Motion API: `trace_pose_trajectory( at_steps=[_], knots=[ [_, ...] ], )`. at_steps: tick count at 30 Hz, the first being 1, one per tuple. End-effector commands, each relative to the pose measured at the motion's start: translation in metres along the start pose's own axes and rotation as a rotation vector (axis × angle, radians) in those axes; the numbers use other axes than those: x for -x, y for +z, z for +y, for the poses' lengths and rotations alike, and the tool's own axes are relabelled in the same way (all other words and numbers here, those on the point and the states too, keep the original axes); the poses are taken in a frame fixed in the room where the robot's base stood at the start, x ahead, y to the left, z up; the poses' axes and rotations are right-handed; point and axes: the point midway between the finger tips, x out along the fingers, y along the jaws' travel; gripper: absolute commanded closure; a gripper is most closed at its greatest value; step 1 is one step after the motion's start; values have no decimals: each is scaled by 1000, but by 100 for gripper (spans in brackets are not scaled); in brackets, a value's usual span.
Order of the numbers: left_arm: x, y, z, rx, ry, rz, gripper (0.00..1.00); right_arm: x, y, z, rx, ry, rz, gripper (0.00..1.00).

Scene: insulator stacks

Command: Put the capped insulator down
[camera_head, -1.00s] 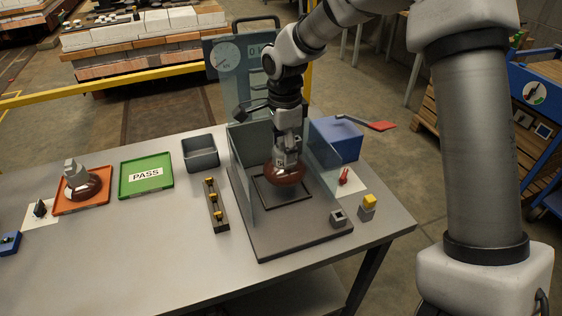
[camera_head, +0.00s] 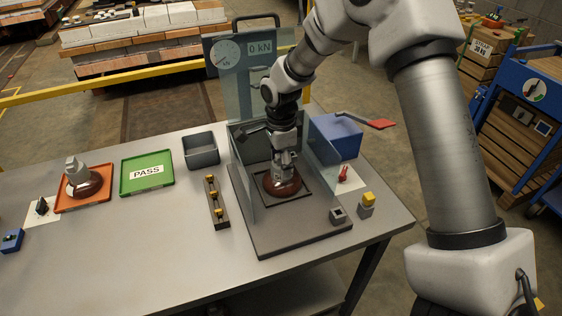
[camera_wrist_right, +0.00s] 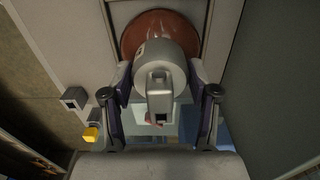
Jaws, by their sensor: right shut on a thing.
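The capped insulator, a brown disc (camera_head: 283,186) with a grey metal cap, is inside the clear-walled test rig, over the dark square frame (camera_head: 262,197) on the rig's base. My right gripper (camera_head: 284,163) points down and is shut on its cap. In the right wrist view the grey cap (camera_wrist_right: 160,75) sits between the two fingers, with the brown disc (camera_wrist_right: 160,25) beyond it. The disc looks at or very near the base; I cannot tell if it touches. My left gripper is not in view.
Clear panels (camera_head: 322,140) stand close on both sides of the gripper. A green PASS tray (camera_head: 147,183), an orange tray (camera_head: 100,205) with another insulator (camera_head: 83,180), a grey bin (camera_head: 201,150) and a pin rack (camera_head: 217,203) are to the left. The front of the table is clear.

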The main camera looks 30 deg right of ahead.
Motion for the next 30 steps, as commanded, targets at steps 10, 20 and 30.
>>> trace_pose_trajectory(
  at_steps=[10, 20, 30],
  knots=[
    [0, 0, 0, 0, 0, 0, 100, -2, 0, 0, 0, 0, 0, 15],
    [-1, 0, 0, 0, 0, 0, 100, 17, 0, -1, 0, -4, -1, 15],
    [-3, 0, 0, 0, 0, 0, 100, 74, 0, 0, 0, -2, -1, 15]
  ],
)
